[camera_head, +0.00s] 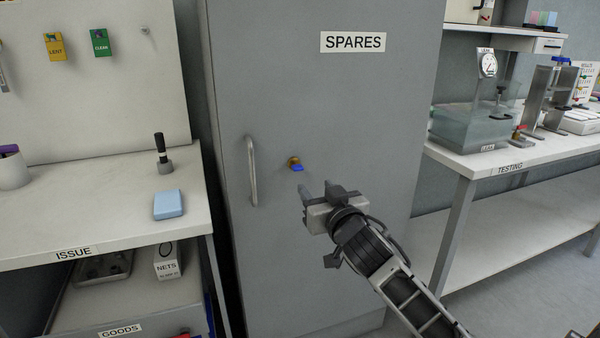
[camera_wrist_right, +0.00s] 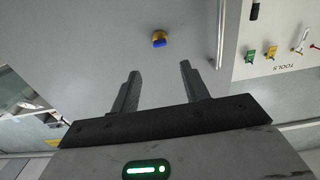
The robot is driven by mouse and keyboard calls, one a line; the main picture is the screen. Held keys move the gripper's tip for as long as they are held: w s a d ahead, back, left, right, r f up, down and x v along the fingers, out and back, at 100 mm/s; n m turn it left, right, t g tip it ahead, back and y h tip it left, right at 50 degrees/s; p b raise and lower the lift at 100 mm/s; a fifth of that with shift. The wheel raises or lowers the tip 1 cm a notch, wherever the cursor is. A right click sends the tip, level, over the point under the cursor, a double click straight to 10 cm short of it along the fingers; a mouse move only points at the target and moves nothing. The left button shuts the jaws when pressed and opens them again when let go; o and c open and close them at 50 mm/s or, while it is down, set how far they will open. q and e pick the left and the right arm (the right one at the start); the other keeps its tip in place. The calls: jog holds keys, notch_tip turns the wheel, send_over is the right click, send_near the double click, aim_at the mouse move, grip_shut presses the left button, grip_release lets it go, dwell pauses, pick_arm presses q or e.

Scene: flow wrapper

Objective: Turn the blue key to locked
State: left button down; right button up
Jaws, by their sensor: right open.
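The blue key (camera_head: 298,168) sits in a round brass lock (camera_head: 293,161) on the grey door of the SPARES cabinet (camera_head: 345,110), to the right of the door handle (camera_head: 252,170). It also shows in the right wrist view (camera_wrist_right: 159,43), ahead of the fingertips. My right gripper (camera_head: 322,190) is open and empty, a little below and to the right of the key in the head view, apart from it. In the right wrist view its two fingers (camera_wrist_right: 159,78) are spread with clear space between them. My left gripper is out of view.
The ISSUE bench (camera_head: 105,225) stands left of the cabinet, with a light blue block (camera_head: 168,204) and a black-handled tool (camera_head: 162,153) on it. The TESTING bench (camera_head: 520,160) stands to the right, holding a glass tank (camera_head: 468,128). The door area around the key is clear apart from the handle.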

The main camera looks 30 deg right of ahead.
aim_at(299, 168)
jog(key=x, duration=1.1)
jog(key=shift+w+a+b, duration=0.1)
jog(key=shift+b, duration=0.25)
jog(key=c, duration=1)
